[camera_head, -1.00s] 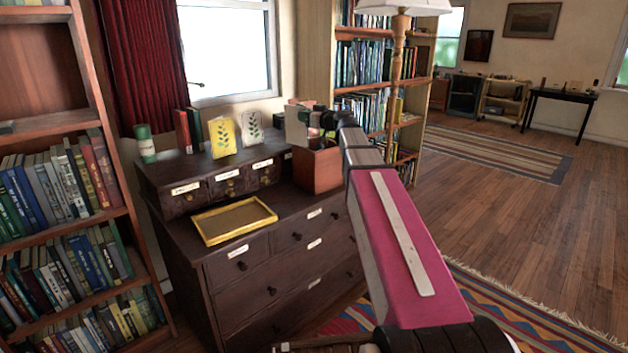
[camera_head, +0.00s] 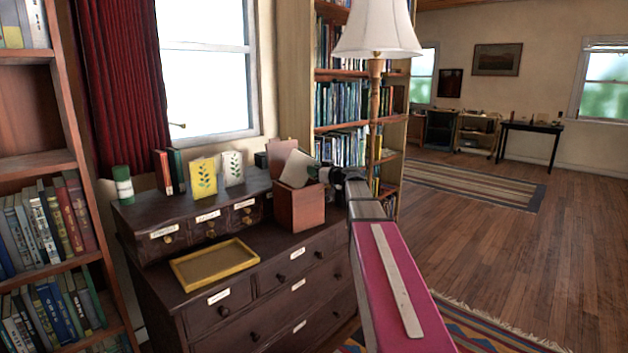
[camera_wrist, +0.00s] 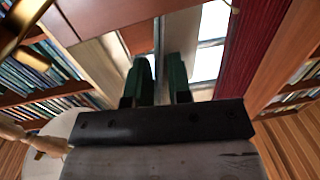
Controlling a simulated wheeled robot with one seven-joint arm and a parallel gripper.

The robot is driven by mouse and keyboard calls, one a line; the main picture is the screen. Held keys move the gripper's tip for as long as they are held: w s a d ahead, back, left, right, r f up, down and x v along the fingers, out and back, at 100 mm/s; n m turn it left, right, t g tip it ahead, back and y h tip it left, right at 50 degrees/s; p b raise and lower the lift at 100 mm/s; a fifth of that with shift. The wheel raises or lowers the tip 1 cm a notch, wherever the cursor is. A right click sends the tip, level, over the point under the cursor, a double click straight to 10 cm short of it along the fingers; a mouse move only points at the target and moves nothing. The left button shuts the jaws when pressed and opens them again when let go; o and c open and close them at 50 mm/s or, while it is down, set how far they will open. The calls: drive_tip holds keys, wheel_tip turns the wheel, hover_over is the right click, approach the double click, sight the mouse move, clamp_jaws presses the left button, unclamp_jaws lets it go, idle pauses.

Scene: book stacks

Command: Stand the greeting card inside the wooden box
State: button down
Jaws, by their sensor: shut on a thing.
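The wooden box (camera_head: 300,210), reddish brown and open at the top, stands at the right end of the dark chest. A pale, plain-looking card (camera_head: 297,168), seemingly the greeting card, leans tilted at the box's opening; I cannot tell how far its lower edge is inside. My gripper (camera_head: 322,174) is at the card's right edge, just above the box, and is shut on the card. In the wrist view my gripper (camera_wrist: 160,78) shows two dark green fingers with a narrow gap; the card is hard to make out there. A flat pinkish-brown panel (camera_head: 281,153) rises behind the card.
A yellow card (camera_head: 203,178) and a white card (camera_head: 232,168), both with leaf prints, stand on the drawer unit beside books (camera_head: 168,171) and a green-white cylinder (camera_head: 123,185). A yellow tray (camera_head: 214,264) lies in front. A lamp (camera_head: 377,40) stands behind my arm.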

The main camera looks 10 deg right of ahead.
wheel_tip(320, 180, down, 4)
drive_tip(key=shift+d+r, duration=0.1)
drive_tip(key=shift+r, duration=0.1)
drive_tip(key=c, duration=0.9)
unclamp_jaws()
drive_tip(key=shift+w, duration=0.15)
drive_tip(key=shift+s+d, duration=0.15)
drive_tip(key=shift+s, duration=0.3)
drive_tip(key=v, duration=1.1)
drive_tip(key=shift+r, duration=0.15)
